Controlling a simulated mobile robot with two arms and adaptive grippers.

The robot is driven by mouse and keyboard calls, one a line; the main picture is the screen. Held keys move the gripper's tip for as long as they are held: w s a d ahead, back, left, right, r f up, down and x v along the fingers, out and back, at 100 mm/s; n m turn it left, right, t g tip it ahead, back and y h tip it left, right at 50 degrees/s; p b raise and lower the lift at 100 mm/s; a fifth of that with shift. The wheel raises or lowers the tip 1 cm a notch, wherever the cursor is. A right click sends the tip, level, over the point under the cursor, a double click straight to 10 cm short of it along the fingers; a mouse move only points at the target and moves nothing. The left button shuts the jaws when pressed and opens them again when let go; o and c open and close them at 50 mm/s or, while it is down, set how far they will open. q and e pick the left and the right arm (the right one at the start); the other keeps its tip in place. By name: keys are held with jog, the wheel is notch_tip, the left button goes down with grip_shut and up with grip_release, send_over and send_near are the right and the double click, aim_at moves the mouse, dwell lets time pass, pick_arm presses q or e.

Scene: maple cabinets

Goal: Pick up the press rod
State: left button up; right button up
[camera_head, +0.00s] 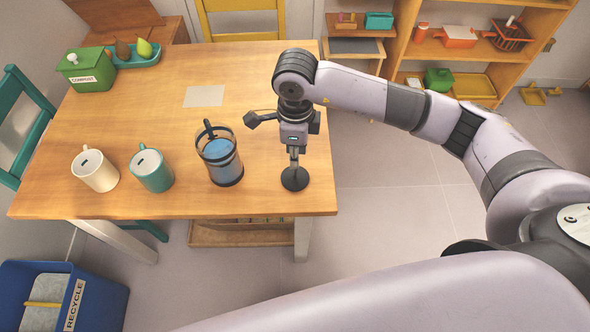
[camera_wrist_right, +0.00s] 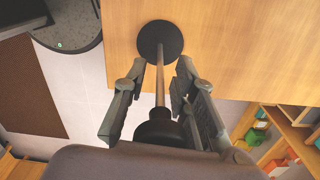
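The press rod (camera_head: 294,178) has a dark round disc, a thin shaft and a dark knob. In the head view it stands upright near the table's front right corner, its top hidden by my right gripper (camera_head: 287,127). The wrist view shows the rod's shaft (camera_wrist_right: 160,78) between the spread fingers of my right gripper (camera_wrist_right: 161,66), with a gap on each side. Its knob (camera_wrist_right: 160,130) is close to the palm, partly hidden; I cannot tell whether they touch. My left gripper is not in view.
Left of the rod stand a clear press jug (camera_head: 222,168) with blue contents, a teal mug (camera_head: 151,171) and a cream mug (camera_head: 95,171). A grey card (camera_head: 204,96) lies behind them on the wooden table (camera_head: 150,205). A shelf (camera_head: 440,48) stands at the back right.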

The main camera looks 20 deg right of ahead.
grip_shut()
dwell(0.8)
